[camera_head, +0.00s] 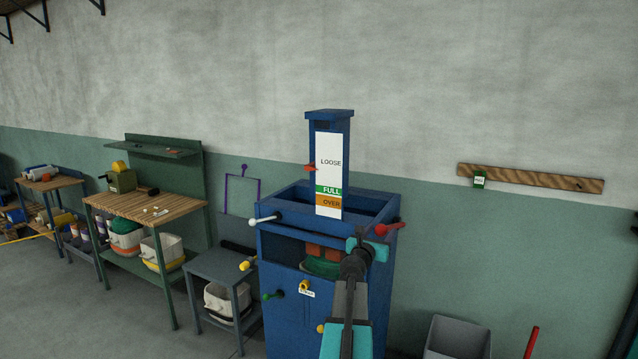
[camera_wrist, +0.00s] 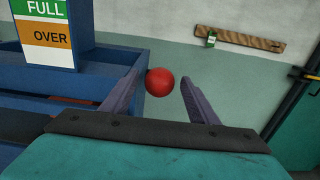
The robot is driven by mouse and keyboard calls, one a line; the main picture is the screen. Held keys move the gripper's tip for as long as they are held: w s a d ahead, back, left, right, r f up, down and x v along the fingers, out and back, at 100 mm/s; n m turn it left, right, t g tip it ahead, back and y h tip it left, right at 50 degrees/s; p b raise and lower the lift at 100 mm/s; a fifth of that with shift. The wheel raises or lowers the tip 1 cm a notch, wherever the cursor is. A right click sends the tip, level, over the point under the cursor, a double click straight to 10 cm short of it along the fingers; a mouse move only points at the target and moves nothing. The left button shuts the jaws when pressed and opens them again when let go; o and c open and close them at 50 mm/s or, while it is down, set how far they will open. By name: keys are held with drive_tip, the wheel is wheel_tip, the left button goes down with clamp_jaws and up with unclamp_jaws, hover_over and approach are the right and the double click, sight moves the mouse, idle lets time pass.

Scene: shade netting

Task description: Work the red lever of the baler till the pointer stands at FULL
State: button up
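The blue baler (camera_head: 377,290) stands in the middle of the head view. Its post carries a white scale (camera_head: 329,150) marked LOOSE, with a green FULL band (camera_head: 328,190) and an orange OVER band below. The red pointer (camera_head: 310,168) stands in the LOOSE part, a little above FULL. The red lever (camera_head: 391,229) sticks out at the baler's right side. My gripper (camera_head: 372,247) is close to it. In the wrist view, the red lever's ball knob (camera_wrist: 160,83) shows between my open fingers. I cannot tell whether either finger touches it.
A grey table (camera_head: 217,264) stands to the left. A grey bin (camera_head: 457,338) and a red post (camera_head: 531,343) stand at the right.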

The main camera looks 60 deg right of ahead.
drive_tip(key=shift+a, duration=0.1)
drive_tip(key=shift+s+a, duration=0.15)
drive_tip(key=shift+a, duration=2.25)
drive_tip(key=o, duration=0.6)
drive_tip(key=shift+c, duration=0.2)
drive_tip(key=shift+a, duration=0.1)
drive_tip(key=a+b, duration=0.1)
drive_tip(key=a, duration=0.1)
drive_tip(key=a+b, duration=0.2)
drive_tip(key=a, duration=0.1)
drive_tip(key=shift+s+a, duration=0.2)
drive_tip(key=shift+a, duration=0.1)
